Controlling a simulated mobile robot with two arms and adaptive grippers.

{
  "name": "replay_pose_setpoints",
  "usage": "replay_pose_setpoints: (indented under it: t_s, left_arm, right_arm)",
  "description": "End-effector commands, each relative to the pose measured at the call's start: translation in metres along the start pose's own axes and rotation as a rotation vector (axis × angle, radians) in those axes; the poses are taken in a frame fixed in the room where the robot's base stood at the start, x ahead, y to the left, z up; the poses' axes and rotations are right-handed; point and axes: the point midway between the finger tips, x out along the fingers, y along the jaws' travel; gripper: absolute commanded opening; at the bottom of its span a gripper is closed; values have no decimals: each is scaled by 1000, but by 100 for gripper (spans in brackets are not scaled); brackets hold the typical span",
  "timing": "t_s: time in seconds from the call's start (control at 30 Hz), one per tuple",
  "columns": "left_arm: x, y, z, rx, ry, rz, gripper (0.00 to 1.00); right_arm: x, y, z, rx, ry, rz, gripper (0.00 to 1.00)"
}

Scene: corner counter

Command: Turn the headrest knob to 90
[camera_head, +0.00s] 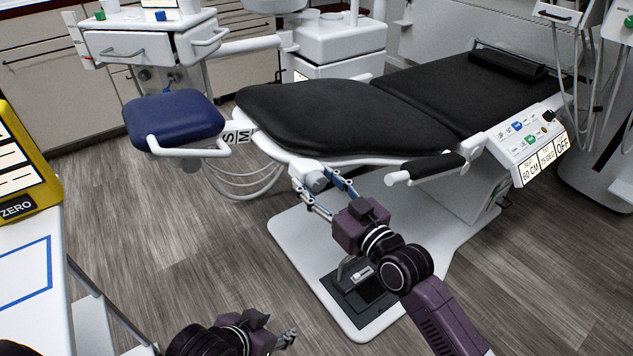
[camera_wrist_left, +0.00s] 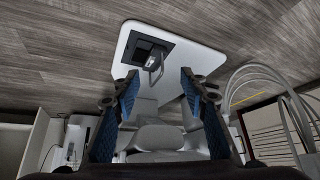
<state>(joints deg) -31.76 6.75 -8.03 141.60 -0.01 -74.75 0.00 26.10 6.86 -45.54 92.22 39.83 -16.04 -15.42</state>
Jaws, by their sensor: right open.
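A white knob-like part (camera_head: 312,177) sits under the near edge of the black chair cushion; I cannot read its angle. The blue headrest (camera_head: 173,121) is at the left end of the chair, with S and M marks beside it. My right gripper (camera_head: 327,193) is open, its fingers on either side of the white part; contact cannot be told. My left gripper (camera_head: 287,338) is low at the bottom edge, away from the chair. In the left wrist view its blue-padded fingers (camera_wrist_left: 158,98) are apart with nothing seen held.
A white base plate (camera_head: 290,235) with a dark foot pedal (camera_head: 357,283) lies below my right arm. A control panel (camera_head: 528,143) is at right, a black armrest (camera_head: 432,167) near it. A white table (camera_head: 30,265) with a yellow device (camera_head: 22,160) is at left. Floor between is clear.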

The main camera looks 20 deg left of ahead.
Motion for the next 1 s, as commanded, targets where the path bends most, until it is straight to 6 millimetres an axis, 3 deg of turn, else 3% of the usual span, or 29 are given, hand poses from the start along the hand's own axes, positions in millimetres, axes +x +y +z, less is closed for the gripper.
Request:
replay_pose_setpoints:
  t_s: [0.1,0.47,0.73,1.0]
  left_arm:
    - [0,0,0,0,0,0,40]
    - [0,0,0,0,0,0,40]
    - [-2,0,5,0,-26,0,40]
    - [-18,-6,54,-8,-220,-12,40]
  right_arm:
    - [0,0,0,0,0,0,45]
    - [0,0,0,0,0,0,5]
    - [0,0,-1,27,0,0,4]
    - [0,0,-2,170,0,0,4]
